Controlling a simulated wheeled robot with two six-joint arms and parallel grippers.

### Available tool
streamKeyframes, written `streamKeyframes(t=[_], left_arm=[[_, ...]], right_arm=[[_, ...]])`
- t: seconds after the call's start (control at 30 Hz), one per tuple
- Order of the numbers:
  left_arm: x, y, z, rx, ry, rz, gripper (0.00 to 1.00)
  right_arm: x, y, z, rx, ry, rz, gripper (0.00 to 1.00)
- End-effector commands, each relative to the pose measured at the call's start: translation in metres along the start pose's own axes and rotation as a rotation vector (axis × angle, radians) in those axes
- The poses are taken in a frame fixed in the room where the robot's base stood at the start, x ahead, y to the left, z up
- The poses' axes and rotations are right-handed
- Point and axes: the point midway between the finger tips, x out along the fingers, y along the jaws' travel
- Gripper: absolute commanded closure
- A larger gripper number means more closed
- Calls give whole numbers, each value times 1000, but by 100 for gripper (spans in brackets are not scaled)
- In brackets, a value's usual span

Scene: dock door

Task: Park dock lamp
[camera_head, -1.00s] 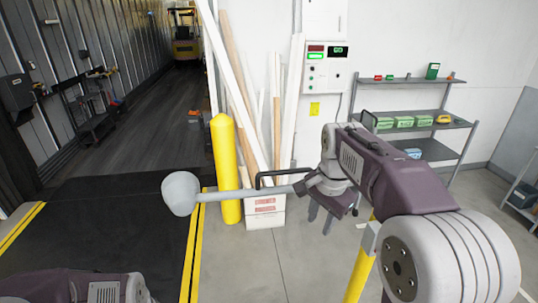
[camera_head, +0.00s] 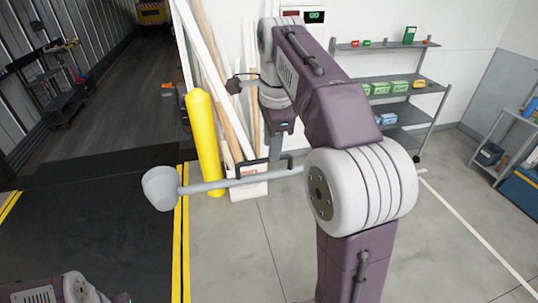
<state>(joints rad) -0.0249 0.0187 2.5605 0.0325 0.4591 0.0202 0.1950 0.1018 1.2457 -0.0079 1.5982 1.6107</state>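The dock lamp has a pale grey round head (camera_head: 160,188) on a long grey arm that runs right across the view. A black handle (camera_head: 245,166) is fixed along the arm. The lamp's right end is hidden behind my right arm. My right gripper (camera_head: 275,150) points down at the right part of the handle, overlapping it in the picture. Its fingers are small and partly merged with the handle, so I cannot tell whether they are open or shut on it. My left arm shows only at the bottom left edge; its gripper is out of view.
A yellow bollard (camera_head: 203,135) stands behind the lamp arm, beside leaning boards (camera_head: 205,75) and a white box (camera_head: 249,187). A grey shelf (camera_head: 400,97) with small boxes stands at the right. The dark trailer floor (camera_head: 115,130) lies open at the left.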

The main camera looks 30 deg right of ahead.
Motion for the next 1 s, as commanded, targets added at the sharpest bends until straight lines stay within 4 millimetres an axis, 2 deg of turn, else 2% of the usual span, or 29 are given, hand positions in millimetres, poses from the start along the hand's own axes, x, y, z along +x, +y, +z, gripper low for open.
streamKeyframes(t=[0.1,0.2,0.5,0.53,0.63,0.67,1.0], left_arm=[[1,0,0,0,0,0,100],[0,0,0,0,1,0,100],[0,0,0,0,1,0,100],[0,0,0,0,1,0,100],[0,0,0,0,0,0,100],[0,0,0,0,1,0,100],[0,0,0,0,0,0,100]], right_arm=[[22,1,0,-1,0,4,66],[33,0,0,-1,0,2,66],[39,0,0,-2,0,-1,66],[39,0,0,-2,0,-1,69],[38,0,0,-2,0,-1,97],[38,0,0,-2,0,0,100],[39,0,0,-2,-1,1,100]])
